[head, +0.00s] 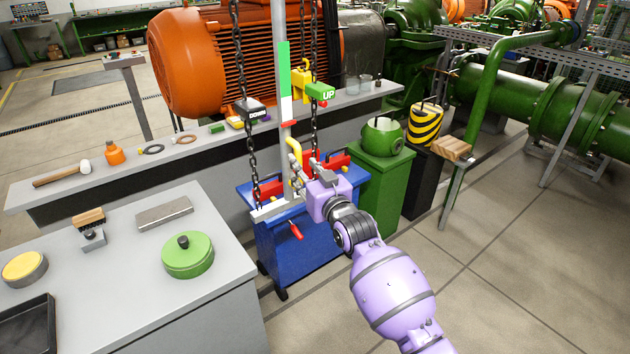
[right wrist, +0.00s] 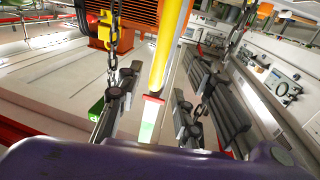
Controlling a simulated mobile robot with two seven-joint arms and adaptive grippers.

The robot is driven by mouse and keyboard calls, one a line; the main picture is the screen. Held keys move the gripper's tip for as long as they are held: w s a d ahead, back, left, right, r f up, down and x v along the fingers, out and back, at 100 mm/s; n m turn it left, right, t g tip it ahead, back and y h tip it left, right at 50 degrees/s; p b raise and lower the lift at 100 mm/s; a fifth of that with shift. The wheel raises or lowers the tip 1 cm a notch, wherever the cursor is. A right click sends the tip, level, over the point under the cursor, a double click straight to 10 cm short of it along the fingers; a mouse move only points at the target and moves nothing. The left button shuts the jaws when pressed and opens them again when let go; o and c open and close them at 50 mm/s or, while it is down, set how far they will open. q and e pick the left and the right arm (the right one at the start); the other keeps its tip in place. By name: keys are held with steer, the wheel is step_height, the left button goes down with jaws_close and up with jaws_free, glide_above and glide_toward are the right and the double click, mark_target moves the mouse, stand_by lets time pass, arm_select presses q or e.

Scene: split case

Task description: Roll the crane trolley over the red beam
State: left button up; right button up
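My right gripper (head: 308,172) reaches in beside the hanging chains, above the blue case. In the right wrist view its fingers (right wrist: 155,112) are apart, with a yellow bar (right wrist: 167,50) seen between and beyond them. A chain (head: 315,120) with a green UP tag (head: 320,91) and a chain (head: 252,150) with a dark DOWN tag (head: 250,108) hang there. Chain links show close to each finger; I cannot tell whether they touch. I cannot make out the trolley or the red beam. My left gripper is out of view.
The blue case (head: 290,250) has red parts on top. A grey bench (head: 215,285) with a green lidded pot (head: 187,257) stands at left. A long shelf (head: 60,195) runs behind.

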steer(key=v, duration=0.7)
steer(key=shift+r, duration=0.15)
